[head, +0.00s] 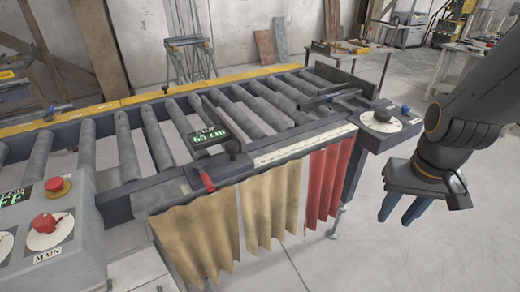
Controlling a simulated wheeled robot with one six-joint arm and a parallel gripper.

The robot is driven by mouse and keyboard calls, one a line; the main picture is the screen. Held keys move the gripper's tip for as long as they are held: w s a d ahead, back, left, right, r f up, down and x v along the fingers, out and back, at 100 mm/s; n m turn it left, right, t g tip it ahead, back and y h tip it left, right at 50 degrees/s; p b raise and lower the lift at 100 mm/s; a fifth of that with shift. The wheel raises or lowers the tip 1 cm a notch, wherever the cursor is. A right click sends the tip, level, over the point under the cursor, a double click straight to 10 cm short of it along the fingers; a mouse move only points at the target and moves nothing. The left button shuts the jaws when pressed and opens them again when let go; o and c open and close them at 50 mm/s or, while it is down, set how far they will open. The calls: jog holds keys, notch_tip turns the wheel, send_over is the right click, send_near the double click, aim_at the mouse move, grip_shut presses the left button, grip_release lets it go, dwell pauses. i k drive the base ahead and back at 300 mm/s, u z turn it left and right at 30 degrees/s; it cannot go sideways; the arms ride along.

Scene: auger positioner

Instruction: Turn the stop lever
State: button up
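A small lever with a red handle (207,182) sits on the front rail of the roller conveyor, at the left end of a white scale strip (300,146). It is next to a dark stop block (233,147) with a small display (208,136) that appears to read 65 cm. I take this for the stop lever; its handle slants down toward the front. My gripper (402,209) hangs at the right, in front of the conveyor's right end, well apart from the lever. Its two blue fingers point down, spread, with nothing between them.
A control box (45,235) with a red MAIN switch stands at the left front. A panel with a dark knob (381,117) juts out between the conveyor's right end and my gripper. Tan and red curtains (262,210) hang below the rail. Open floor lies at the right front.

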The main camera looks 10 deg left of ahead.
aim_at(199, 167)
jog(key=z, duration=0.35)
jog(key=k, duration=1.3)
jog(key=u, duration=1.7)
jog(key=i, duration=1.5)
jog(key=z, duration=0.05)
